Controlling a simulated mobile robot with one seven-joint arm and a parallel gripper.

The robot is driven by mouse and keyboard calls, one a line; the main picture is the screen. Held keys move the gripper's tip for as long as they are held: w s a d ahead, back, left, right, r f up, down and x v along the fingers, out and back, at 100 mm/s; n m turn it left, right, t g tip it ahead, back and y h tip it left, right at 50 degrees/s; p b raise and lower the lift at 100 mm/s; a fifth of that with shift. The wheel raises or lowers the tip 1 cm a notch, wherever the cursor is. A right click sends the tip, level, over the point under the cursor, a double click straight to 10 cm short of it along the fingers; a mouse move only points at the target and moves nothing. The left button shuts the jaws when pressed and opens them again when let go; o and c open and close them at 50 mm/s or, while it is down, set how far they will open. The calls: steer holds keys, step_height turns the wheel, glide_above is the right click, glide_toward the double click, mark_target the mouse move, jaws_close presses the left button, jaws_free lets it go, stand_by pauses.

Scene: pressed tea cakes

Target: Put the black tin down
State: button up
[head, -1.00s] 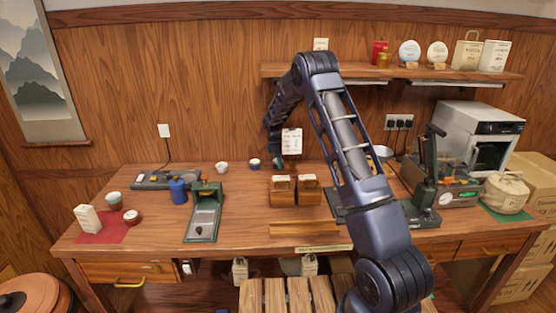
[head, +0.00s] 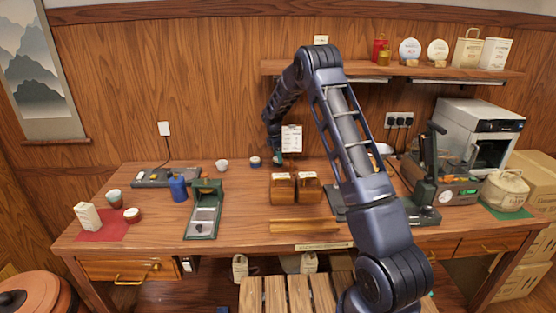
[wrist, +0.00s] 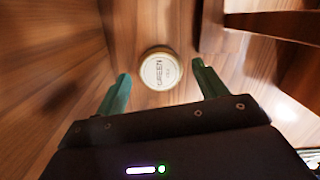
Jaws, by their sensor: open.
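A small round tin (head: 254,162) with a pale lid and dark side stands upright at the back of the table. In the wrist view, a round tin (wrist: 160,69) with a cream, lettered lid sits on the wood, just beyond and between my fingertips; its side barely shows, and it looks like the same tin. My gripper (head: 278,161) is low over the back of the table, a little right of that tin. In the wrist view my gripper (wrist: 160,82) has its green fingers spread wide, with nothing held between them.
Two wooden boxes (head: 282,188) stand in front of my gripper. A white cup (head: 221,166) is left of the tin. A green tray device (head: 204,212) and a blue canister (head: 178,189) stand further left. A card (head: 291,139) hangs on the wall behind.

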mark_target(276, 158)
steer(key=r, duration=0.3)
steer(key=shift+a+r, duration=0.15)
steer(key=shift+a, duration=0.05)
steer(key=shift+a, duration=0.1)
